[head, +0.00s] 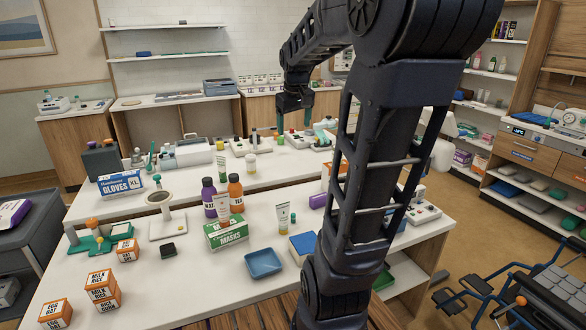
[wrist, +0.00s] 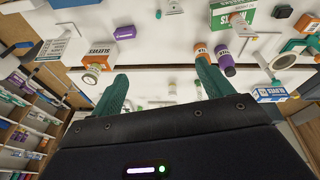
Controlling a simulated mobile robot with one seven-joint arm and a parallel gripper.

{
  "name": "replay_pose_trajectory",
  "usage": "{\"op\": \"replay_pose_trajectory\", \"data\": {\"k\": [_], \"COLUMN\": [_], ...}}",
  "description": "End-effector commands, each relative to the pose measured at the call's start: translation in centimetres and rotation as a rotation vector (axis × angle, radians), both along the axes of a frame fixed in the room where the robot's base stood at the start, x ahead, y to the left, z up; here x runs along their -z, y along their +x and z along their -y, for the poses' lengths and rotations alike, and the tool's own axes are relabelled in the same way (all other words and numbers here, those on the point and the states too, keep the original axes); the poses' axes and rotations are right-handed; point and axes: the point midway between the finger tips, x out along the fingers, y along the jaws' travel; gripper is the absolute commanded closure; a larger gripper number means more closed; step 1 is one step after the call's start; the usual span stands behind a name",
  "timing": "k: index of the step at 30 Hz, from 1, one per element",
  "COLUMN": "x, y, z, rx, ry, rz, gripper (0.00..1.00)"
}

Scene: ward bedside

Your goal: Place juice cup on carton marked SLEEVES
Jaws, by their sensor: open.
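The orange and white carton marked SLEEVES (wrist: 102,54) shows at the left in the wrist view; in the head view my arm hides most of it. A pale round vessel with an olive-coloured face (wrist: 91,76) is beside or in front of it. I cannot tell whether this is the juice cup. A small pale lettered item (head: 222,204) stands at the green MASKS carton; I cannot read it well enough to name it. My gripper (head: 294,116) is open and empty above the far white table, with its green fingers apart.
The MASKS carton (head: 226,233), a purple bottle (head: 209,197) and an orange bottle (head: 236,193) stand on the near table. A white tube (head: 283,215) and blue tray (head: 263,262) are nearby. Orange cartons (head: 102,284) stand at the left. My arm blocks the right side.

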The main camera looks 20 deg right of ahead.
Motion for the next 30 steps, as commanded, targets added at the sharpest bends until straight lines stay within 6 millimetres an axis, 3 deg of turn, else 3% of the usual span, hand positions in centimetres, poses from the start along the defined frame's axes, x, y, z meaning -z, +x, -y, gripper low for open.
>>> {"op": "replay_pose_trajectory", "data": {"k": [6, 15, 21, 30], "x": [1.3, 4.7, 6.3, 6.6], "y": [-6.5, -14.1, -16.5, -16.9], "z": [-3.6, -6.7, -7.4, -7.5], "rx": [0.047, 0.113, 0.137, 0.144], "ry": [0.031, 0.089, 0.114, 0.119], "rz": [0.058, 0.128, 0.149, 0.151], "gripper": [0.21, 0.21, 0.21, 0.21]}}
